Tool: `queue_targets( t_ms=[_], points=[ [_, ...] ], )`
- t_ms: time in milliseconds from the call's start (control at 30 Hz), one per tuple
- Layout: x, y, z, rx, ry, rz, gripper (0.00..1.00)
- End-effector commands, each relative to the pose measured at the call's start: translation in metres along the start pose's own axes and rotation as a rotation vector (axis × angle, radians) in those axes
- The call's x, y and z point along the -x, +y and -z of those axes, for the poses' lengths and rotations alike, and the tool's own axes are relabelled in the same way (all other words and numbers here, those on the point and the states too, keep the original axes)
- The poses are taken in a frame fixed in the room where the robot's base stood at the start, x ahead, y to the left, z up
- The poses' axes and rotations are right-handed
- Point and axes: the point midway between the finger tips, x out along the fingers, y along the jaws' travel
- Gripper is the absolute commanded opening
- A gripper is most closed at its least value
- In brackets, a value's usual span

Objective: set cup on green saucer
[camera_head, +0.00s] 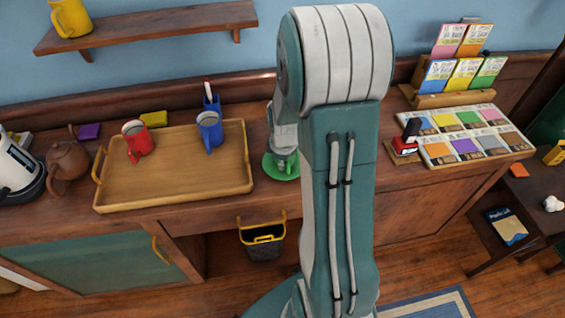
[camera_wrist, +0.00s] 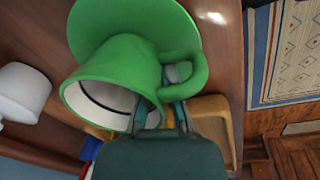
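A green cup (camera_wrist: 115,80) fills the middle of the wrist view, its open rim facing the lower left of the picture and its handle to the right. The green saucer (camera_wrist: 150,22) lies behind the cup's base. I cannot tell whether the base touches it. My gripper (camera_wrist: 166,103) is at the handle, its fingers closed in around it, with a grey fingertip part showing through the loop. In the head view the saucer (camera_head: 271,172) is on the counter right of the tray; my arm and gripper (camera_head: 285,150) cover much of the cup.
A wooden tray (camera_head: 185,189) holds a red mug (camera_head: 137,145) and a blue mug (camera_head: 209,130). A brown teapot (camera_head: 68,160) and white kettle (camera_head: 14,168) stand left. A red stamp (camera_head: 404,146) and colored card panel (camera_head: 470,138) lie right. A bin (camera_head: 263,240) is below.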

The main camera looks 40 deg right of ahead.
Motion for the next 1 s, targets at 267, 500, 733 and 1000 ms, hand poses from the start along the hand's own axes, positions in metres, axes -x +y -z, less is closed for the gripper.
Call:
queue_targets(
  t_ms=[267, 500, 733, 1000],
  points=[
    [-0.001, 0.000, 0.000, 0.000, 0.000, 0.000, 0.43],
    [0.001, 0.000, 0.000, 0.000, 0.000, 0.000, 0.43],
    [0.030, 0.001, 0.001, 0.000, 0.002, -0.005, 0.43],
    [0.087, 0.001, 0.001, 0.000, 0.002, -0.005, 0.43]
  ],
)
